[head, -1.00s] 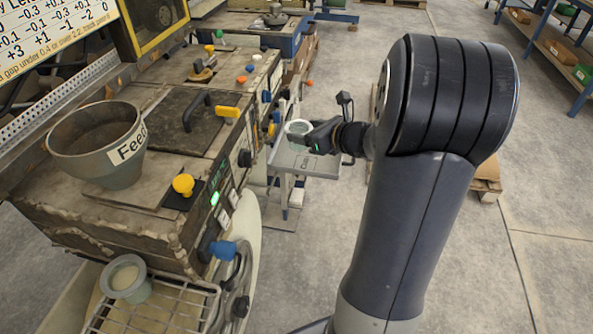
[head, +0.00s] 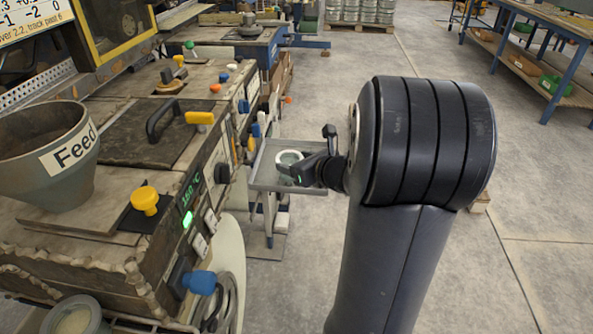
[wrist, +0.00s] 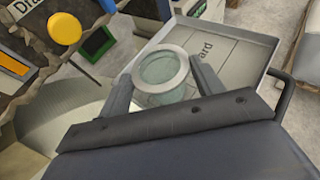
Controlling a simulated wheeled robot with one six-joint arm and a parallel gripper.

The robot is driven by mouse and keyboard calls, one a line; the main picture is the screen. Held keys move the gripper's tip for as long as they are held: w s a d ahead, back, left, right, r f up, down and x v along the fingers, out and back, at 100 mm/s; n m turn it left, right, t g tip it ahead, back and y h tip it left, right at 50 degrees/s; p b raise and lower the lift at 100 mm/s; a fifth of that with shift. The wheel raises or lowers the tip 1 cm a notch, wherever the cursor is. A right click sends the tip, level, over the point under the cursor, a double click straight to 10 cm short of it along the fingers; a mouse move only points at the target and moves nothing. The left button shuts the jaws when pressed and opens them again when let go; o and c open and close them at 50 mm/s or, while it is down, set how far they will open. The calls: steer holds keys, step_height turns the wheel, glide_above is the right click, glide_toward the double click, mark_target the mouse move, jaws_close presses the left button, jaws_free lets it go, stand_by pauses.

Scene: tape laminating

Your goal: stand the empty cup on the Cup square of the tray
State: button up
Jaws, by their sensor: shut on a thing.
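The cup (wrist: 160,72) is greenish and see-through with a wide pale rim. My gripper (wrist: 163,84) is shut on it, one finger on each side, in the wrist view. In the head view the cup (head: 289,157) shows at the end of my gripper (head: 301,169), over the grey tray (head: 262,180). The tray (wrist: 254,50) lies behind and to the right of the cup in the wrist view, with marked squares and letters ending in "ard". The Cup square cannot be made out. Whether the cup touches the tray is unclear.
The machine bench (head: 100,245) fills the left, with a Feed hopper (head: 50,150), a yellow knob (head: 145,200) and a blue knob (head: 199,282) near its edge. Another cup (head: 75,320) stands at bottom left. Open floor (head: 400,50) lies behind and to the right.

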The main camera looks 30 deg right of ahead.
steer(key=shift+f, duration=0.65)
steer(key=shift+f, duration=0.1)
steer(key=o, duration=1)
steer(key=shift+s+d+r, duration=0.15)
steer(key=shift+s+r, duration=0.15)
steer(key=shift+s, duration=0.05)
steer(key=p+v, duration=0.2)
steer(key=v, duration=0.9)
steer(key=shift+s, duration=0.15)
